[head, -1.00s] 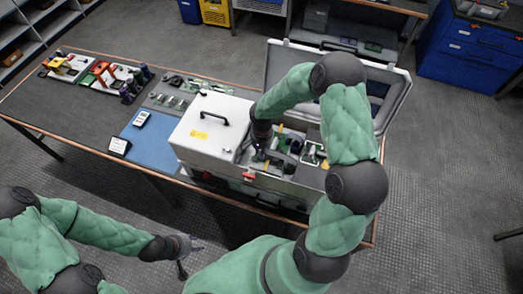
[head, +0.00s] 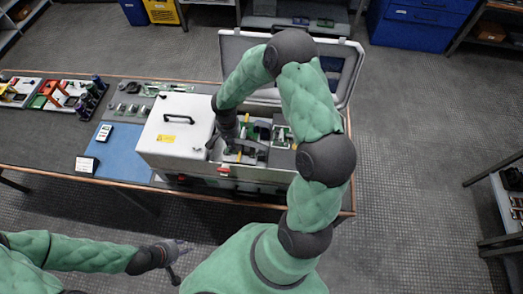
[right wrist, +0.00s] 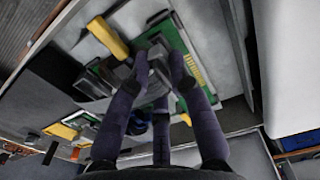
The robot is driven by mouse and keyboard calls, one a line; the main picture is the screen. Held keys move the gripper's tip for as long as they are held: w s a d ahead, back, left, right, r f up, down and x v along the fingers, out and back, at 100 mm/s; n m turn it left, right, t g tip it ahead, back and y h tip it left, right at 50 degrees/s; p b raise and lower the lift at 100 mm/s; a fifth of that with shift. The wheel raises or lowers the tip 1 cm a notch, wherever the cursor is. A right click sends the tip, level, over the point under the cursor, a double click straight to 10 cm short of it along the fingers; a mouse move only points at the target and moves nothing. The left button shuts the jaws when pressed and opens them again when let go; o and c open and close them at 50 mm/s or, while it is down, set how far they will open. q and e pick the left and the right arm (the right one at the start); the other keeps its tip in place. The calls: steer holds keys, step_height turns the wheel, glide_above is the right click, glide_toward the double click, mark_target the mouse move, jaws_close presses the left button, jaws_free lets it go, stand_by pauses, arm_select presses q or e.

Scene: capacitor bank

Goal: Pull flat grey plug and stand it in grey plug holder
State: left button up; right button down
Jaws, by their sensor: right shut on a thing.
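My right gripper (head: 228,150) reaches down into the open equipment case (head: 272,178). In the right wrist view its dark fingers (right wrist: 152,82) are closed around a small grey block (right wrist: 141,68), which looks like the flat grey plug. The block is over a green circuit board (right wrist: 178,50); whether it still touches the board cannot be told. My left gripper (head: 180,262) is open and empty, in front of the table and away from the case. I cannot pick out the grey plug holder with certainty; small grey parts (head: 128,108) lie on the table left of the case.
A white box with a black handle (head: 178,122) adjoins the open bay on the left. The case's raised lid (head: 338,68) stands behind. A blue mat (head: 122,160) and coloured tool trays (head: 62,95) lie further left. Yellow bars (right wrist: 108,37) flank the board.

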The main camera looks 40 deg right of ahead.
steer(key=shift+r+p, duration=0.4)
steer(key=shift+r, duration=0.5)
steer(key=shift+s+d, duration=0.1)
steer(key=shift+s+d+b, duration=0.5)
steer(key=shift+s+d, duration=1)
steer(key=shift+s, duration=0.25)
glide_above(263, 152)
steer(key=shift+d+b, duration=0.1)
steer(key=shift+b, duration=0.3)
stand_by(0.4)
steer(key=shift+f+b, duration=1.85)
steer(key=shift+b, duration=0.2)
stand_by(0.9)
steer(key=shift+s, duration=0.1)
steer(key=c, duration=1.1)
jaws_free()
steer(key=shift+f, duration=0.1)
steer(key=shift+o, duration=0.2)
